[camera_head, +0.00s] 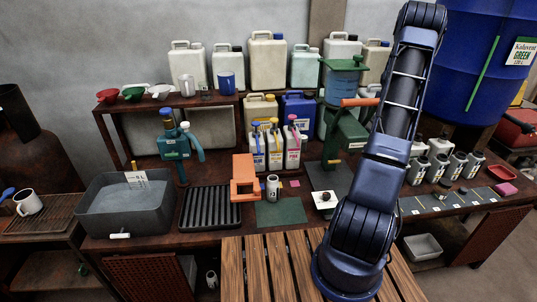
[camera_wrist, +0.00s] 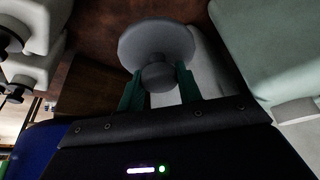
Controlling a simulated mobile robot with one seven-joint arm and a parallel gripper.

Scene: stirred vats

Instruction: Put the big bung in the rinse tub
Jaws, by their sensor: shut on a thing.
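The big bung (camera_wrist: 155,42) appears in the wrist view as a pale grey disc with a round knob on its near side. My gripper (camera_wrist: 158,80) has its green fingers shut on that knob, and the disc faces away from me. In the head view the gripper and bung cannot be made out; my arm rises at the right of the bench and covers part of the view. The rinse tub (camera_head: 148,230) is a dark grey open basin at the left end of the bench, with pale grey liquid inside. The bung is apart from the tub.
A black slatted rack (camera_head: 210,208) and an orange stand (camera_head: 243,178) lie right of the tub. A green pump-like device (camera_head: 173,146) stands behind it. Jugs (camera_head: 267,52) line the upper shelf. In the wrist view, pale containers (camera_wrist: 268,45) stand close around the bung.

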